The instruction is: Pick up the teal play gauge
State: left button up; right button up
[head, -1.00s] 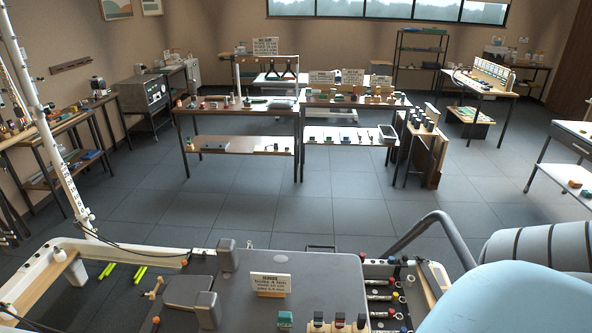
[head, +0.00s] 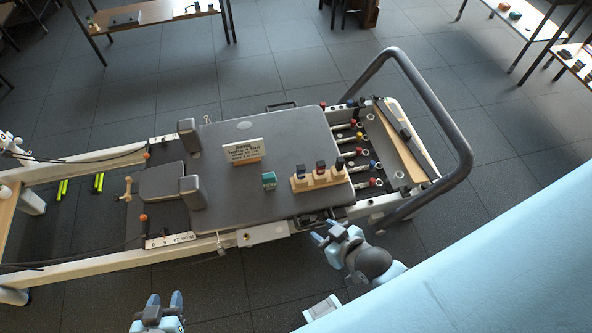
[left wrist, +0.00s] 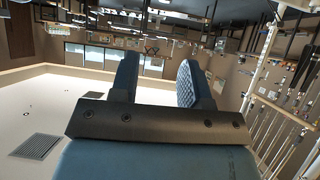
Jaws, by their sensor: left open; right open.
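The teal play gauge (head: 269,180) is a small teal block standing on the grey carriage top (head: 232,203), left of a wooden stand, in the head view. My left gripper (head: 164,303) is open and empty at the bottom of the head view, below and left of the gauge, apart from the reformer. In the left wrist view its two fingers (left wrist: 158,80) are spread with nothing between them. My right gripper (head: 325,232) is open near the reformer's near edge, below and right of the gauge, and apart from it.
A wooden stand (head: 320,182) with several dark-topped pieces is right of the gauge. A small white sign (head: 244,151) stands behind it. Grey shoulder blocks (head: 192,192) are to the left. A grey curved bar (head: 447,120) and coloured-knob springs (head: 365,167) are at the right end.

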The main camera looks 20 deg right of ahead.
aim_at(269, 180)
jog(key=i+j+z, duration=0.1)
jog(key=z, duration=0.35)
jog(key=i+j+z, duration=0.1)
jog(key=j+z, duration=0.25)
jog(key=z, duration=0.15)
jog(key=j+z, duration=0.2)
jog(key=z, duration=0.25)
jog(key=j+z, duration=0.3)
jog(key=i+j+z, duration=0.1)
jog(key=j+z, duration=0.2)
